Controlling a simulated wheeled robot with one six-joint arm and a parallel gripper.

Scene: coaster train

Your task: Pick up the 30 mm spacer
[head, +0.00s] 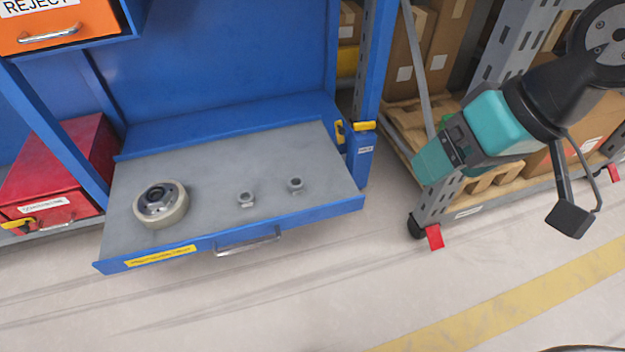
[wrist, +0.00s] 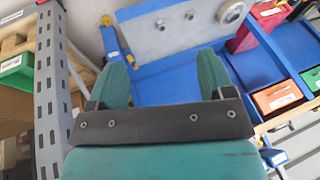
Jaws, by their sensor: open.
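Two small grey metal pieces stand apart on the grey top of a pulled-out blue drawer (head: 215,170): a left piece (head: 246,199) and a right piece (head: 295,186). Either may be the 30 mm spacer; I cannot tell which by size. In the wrist view, two small pieces (wrist: 160,24) (wrist: 190,14) show at the top, beyond the fingers. My gripper (head: 432,160) is teal and hangs to the right of the drawer, in front of the shelving. In the wrist view, its fingers (wrist: 161,72) are apart with nothing between them.
A cream wheel with a dark hub (head: 160,204) lies on the drawer's left part. A blue upright (head: 367,100) stands by the drawer's right end. A grey perforated rack (head: 440,195) with cartons is behind my gripper. A red box (head: 60,170) is at left. Floor in front is clear.

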